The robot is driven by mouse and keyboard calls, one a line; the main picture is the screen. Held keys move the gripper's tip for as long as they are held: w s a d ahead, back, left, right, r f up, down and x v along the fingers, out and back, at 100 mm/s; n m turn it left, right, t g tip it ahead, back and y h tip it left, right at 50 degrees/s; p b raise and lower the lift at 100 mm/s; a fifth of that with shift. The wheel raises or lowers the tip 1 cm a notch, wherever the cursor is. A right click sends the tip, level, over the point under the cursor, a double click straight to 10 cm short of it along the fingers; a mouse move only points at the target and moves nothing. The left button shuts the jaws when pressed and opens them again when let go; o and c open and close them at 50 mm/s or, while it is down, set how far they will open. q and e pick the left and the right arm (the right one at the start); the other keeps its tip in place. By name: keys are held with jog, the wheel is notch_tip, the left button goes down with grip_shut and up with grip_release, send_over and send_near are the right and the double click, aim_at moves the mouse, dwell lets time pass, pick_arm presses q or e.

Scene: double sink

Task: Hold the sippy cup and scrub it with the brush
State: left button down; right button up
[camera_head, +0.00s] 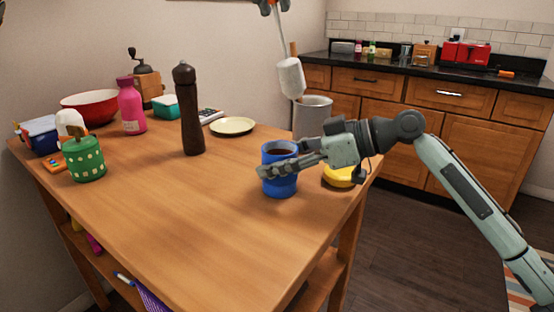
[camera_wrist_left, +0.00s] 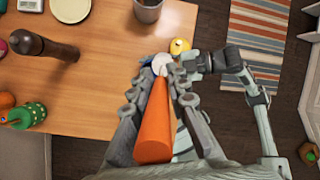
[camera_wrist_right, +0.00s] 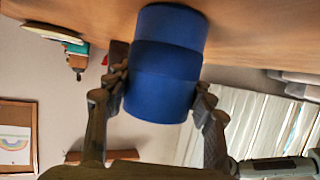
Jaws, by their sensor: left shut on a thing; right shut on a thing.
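The blue sippy cup (camera_head: 279,183) is upright at the table's right part, with dark inside its open top. My right gripper (camera_head: 290,165) is shut around its side; the right wrist view shows the cup (camera_wrist_right: 163,85) between both fingers. I cannot tell if its base touches the table. The brush has a white head (camera_head: 290,78) and an orange handle (camera_wrist_left: 157,125). My left gripper (camera_wrist_left: 161,82) is shut on the handle, at the top edge of the head view. The brush hangs head down, above and apart from the cup.
A grey container (camera_head: 312,117) stands behind the cup, and a yellow object (camera_head: 340,176) lies right of it. A dark pepper mill (camera_head: 189,115), pink bottle (camera_head: 131,107), green pot (camera_head: 84,160) and cream plate (camera_head: 232,126) are on the wooden table (camera_head: 170,220). Its front is clear.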

dwell(0.4)
pick_arm(q)
notch_tip(320, 180, down, 16)
jog(key=y, duration=0.1)
jog(key=shift+a+f+g, duration=0.2)
jog(key=shift+a+g, duration=0.05)
jog(key=shift+g, duration=0.15)
dwell(1.1)
jog(key=shift+w, duration=0.1)
dwell(0.9)
